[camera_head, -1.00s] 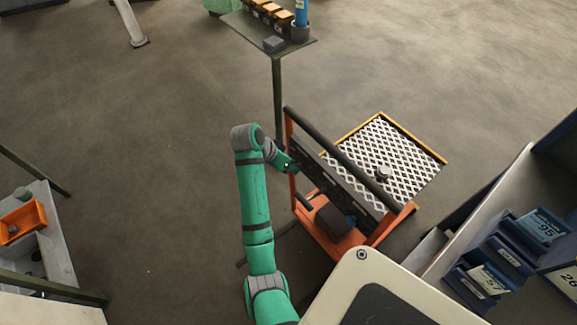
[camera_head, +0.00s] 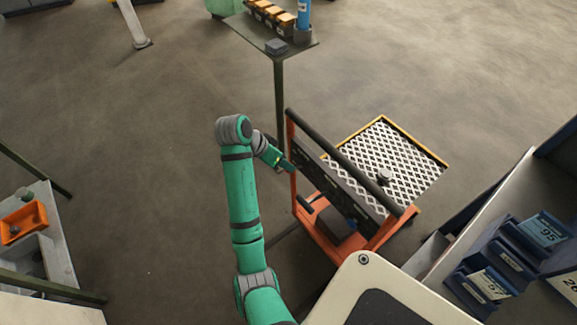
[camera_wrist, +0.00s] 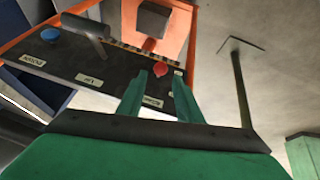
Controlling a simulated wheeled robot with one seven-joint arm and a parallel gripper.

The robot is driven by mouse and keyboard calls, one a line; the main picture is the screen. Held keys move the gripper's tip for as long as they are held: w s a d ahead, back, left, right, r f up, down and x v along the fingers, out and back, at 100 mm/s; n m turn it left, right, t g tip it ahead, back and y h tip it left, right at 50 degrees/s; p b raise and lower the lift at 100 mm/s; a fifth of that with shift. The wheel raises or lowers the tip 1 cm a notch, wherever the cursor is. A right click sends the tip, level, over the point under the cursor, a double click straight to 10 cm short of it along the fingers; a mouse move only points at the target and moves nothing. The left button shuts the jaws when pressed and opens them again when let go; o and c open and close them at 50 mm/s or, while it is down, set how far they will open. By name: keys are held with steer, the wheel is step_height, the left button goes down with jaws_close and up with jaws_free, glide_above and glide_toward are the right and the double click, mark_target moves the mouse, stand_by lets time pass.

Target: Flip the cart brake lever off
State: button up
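The orange cart (camera_head: 370,243) stands right of my arm in the head view, with a dark control panel (camera_head: 345,185) on its handle side. In the wrist view the panel (camera_wrist: 85,62) carries a round red knob (camera_wrist: 160,68), a grey lever-like handle (camera_wrist: 88,32) and a blue button (camera_wrist: 50,34). Small labels sit by the controls, too blurred to read surely. My gripper (camera_wrist: 158,84) is open, its two green fingers apart, with the red knob showing between or just beyond the tips. Contact cannot be told. In the head view my gripper (camera_head: 284,164) is beside the panel's left end.
A green-legged table (camera_head: 270,40) with bins stands behind the cart. A shelf with blue bins (camera_head: 490,275) is close on the right. A grey bench with an orange tray (camera_head: 22,222) is at the left. The floor left of my arm is clear.

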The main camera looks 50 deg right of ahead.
steer(key=shift+v, duration=2.2)
step_height(320, 180, down, 6)
steer(key=w+n+t+h, duration=0.2)
steer(key=n+t+h, duration=0.3)
steer(key=n+t, duration=0.25)
steer(key=s+a+f+n+t+y, duration=0.1)
steer(key=s+a+f+n+t, duration=0.15)
steer(key=a, duration=0.45)
steer(key=s+a+f+n+t+y, duration=0.2)
steer(key=a+n, duration=0.2)
steer(key=a, duration=0.3)
steer(key=s+a+f+n+t+y, duration=0.1)
steer(key=s+a+f+n+t, duration=0.15)
steer(key=a, duration=0.45)
steer(key=s+a+r+n+t+y, duration=0.1)
steer(key=s+a+r+y, duration=0.2)
steer(key=s+a+r, duration=0.2)
steer(key=s+a+r+n+t+y, duration=0.1)
steer(key=s+a+r, duration=0.5)
steer(key=s+a, duration=0.6)
steer(key=shift+s+a+n+t+y, duration=0.2)
steer(key=shift+a+n+t+y, duration=0.15)
steer(key=shift+a+t+y, duration=0.65)
